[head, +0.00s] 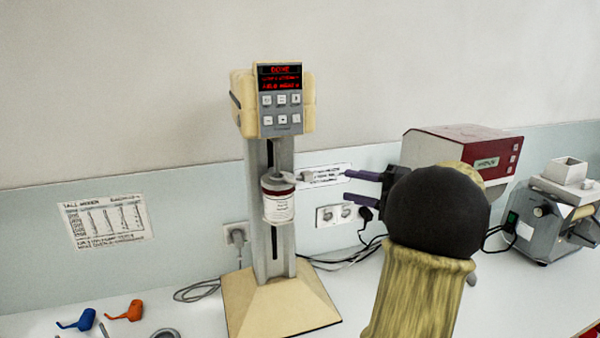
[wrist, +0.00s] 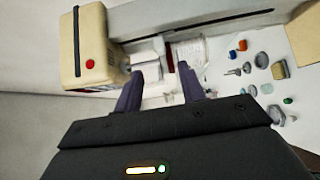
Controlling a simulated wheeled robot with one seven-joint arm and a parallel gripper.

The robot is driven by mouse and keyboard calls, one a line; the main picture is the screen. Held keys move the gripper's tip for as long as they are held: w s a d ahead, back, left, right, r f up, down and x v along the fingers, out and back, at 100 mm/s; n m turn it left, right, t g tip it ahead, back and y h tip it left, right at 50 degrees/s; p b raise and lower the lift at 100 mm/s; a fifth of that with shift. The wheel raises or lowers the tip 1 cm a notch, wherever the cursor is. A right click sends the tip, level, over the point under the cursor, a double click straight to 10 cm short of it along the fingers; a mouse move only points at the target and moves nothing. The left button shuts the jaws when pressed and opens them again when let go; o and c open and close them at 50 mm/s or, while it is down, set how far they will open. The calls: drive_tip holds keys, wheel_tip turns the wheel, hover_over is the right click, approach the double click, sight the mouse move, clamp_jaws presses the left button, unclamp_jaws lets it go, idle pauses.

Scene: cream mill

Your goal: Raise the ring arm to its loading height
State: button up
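The cream mill has a cream head (head: 272,100) with a red display and grey buttons, a grey column (head: 258,160) with a dark slot and a cream base (head: 280,302). The grey ring arm (head: 279,184) is partway up the column. A white jar (head: 278,206) with a red band hangs upright at it; exactly how the ring holds it is hard to see. My gripper (head: 347,191) is to the right of the jar, apart from it, with its purple fingers spread and nothing between them. In the wrist view, the open fingers (wrist: 160,84) point toward the jar (wrist: 189,52) and column.
Blue (head: 76,320) and orange (head: 126,311) small items lie at the lower left of the bench. A red-topped machine (head: 466,150) and a grey machine (head: 553,222) stand at right. Wall sockets (head: 336,214) and cables are behind my gripper.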

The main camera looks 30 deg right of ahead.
sight(300, 175)
drive_tip(key=p+x, duration=0.4)
drive_tip(key=x, duration=0.9)
drive_tip(key=shift+w+a, duration=0.15)
drive_tip(key=shift+w, duration=0.15)
clamp_jaws()
